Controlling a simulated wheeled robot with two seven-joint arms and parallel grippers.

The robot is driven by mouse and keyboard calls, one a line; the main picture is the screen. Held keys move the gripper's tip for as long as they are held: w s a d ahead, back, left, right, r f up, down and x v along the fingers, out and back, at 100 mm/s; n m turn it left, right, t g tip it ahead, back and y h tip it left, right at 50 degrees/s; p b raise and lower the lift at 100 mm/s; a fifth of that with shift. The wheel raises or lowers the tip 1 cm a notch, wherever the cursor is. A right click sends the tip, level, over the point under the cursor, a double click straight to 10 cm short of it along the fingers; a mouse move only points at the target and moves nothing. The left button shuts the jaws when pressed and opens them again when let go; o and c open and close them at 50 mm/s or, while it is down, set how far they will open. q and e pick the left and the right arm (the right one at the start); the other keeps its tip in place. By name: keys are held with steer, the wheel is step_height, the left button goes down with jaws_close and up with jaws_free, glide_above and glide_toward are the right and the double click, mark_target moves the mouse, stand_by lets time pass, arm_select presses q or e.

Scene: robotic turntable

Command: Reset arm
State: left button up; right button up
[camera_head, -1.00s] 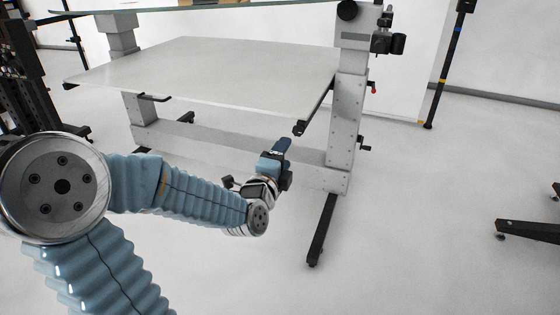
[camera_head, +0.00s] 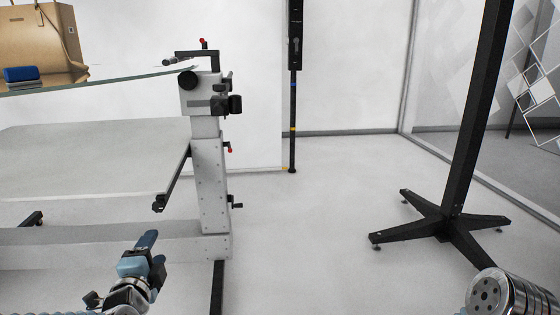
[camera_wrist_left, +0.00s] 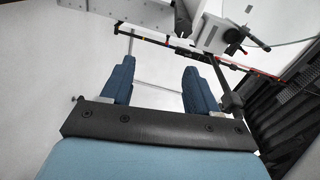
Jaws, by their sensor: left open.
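My left gripper (camera_head: 147,243) shows low on the left in the head view, in front of the table's grey lower beam. In the left wrist view its two blue fingers (camera_wrist_left: 160,85) stand wide apart with only white floor between them, so it is open and empty. At the lower right of the head view a round metal joint of my right arm shows; the right gripper itself is out of view.
A grey-legged table (camera_head: 209,170) with a glass top (camera_head: 110,82) stands at the left. On the top are a tan bag (camera_head: 45,45) and a blue item (camera_head: 21,74). A black stand (camera_head: 455,215) is at the right, a thin black pole (camera_head: 293,120) behind. The floor between is clear.

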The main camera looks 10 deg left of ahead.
arm_select(q)
steer(key=d+f+n+g+h+p, duration=0.25)
steer(key=d+f, duration=0.25)
steer(key=f, duration=0.3)
steer(key=d+f+n+g+h+p, duration=0.1)
steer(key=d+f+n+g+p, duration=0.3)
steer(key=f, duration=0.5)
steer(key=s+d+f+n+g+h+p, duration=0.2)
steer(key=s+d+f+n+g, duration=0.2)
steer(key=s+d+f+n, duration=0.1)
steer(key=s+d+f+n+g+h+p, duration=0.1)
steer(key=s+d+f+n+g, duration=0.4)
steer(key=s+f, duration=0.5)
steer(key=shift+s+d+h+p, duration=0.4)
steer(key=shift+s+d+h, duration=0.05)
steer(key=shift+s+d, duration=0.5)
